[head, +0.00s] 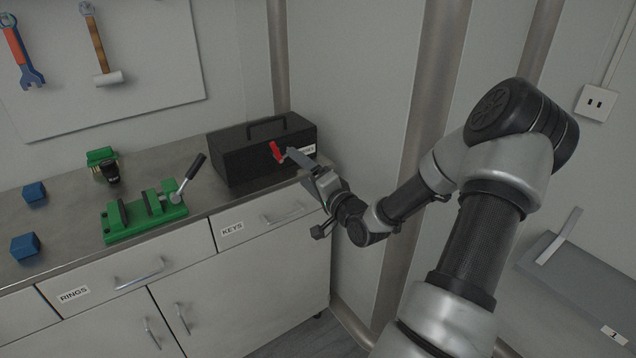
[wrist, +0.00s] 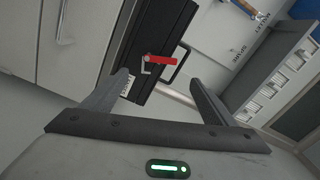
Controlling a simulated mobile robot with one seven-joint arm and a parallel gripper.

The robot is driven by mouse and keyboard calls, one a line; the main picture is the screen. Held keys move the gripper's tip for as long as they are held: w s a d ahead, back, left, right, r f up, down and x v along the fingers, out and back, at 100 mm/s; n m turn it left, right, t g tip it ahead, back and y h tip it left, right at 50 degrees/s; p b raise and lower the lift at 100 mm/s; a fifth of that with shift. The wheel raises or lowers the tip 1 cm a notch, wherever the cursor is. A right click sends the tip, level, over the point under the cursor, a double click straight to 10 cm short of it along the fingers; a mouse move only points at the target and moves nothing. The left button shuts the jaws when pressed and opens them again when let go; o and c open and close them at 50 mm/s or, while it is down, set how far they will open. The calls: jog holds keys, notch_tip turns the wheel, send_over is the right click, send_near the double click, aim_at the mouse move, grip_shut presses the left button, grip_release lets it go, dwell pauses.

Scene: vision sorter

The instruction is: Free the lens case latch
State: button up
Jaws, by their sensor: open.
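The lens case is a black box (head: 232,163) with a carry handle on top, at the right end of the counter; it also shows in the wrist view (wrist: 150,38). Its latch is a red lever (head: 275,151) with a small grey metal piece at one end. In the wrist view the red latch (wrist: 163,60) lies just beyond the gap between my fingertips. My gripper (head: 297,166) is open and empty in front of the case's right part; it also shows in the wrist view (wrist: 159,78). I cannot tell whether a fingertip touches the case.
A green vise (head: 145,217) with a grey lever stands left of the case. A green and black item (head: 103,163) and blue cubes (head: 25,247) lie further left. Drawers (head: 265,219) are below the counter edge. A wall pipe (head: 430,120) rises close behind my arm.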

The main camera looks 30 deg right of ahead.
jog(key=s, duration=0.7)
jog(key=shift+s, duration=0.2)
jog(key=shift+d, duration=0.1)
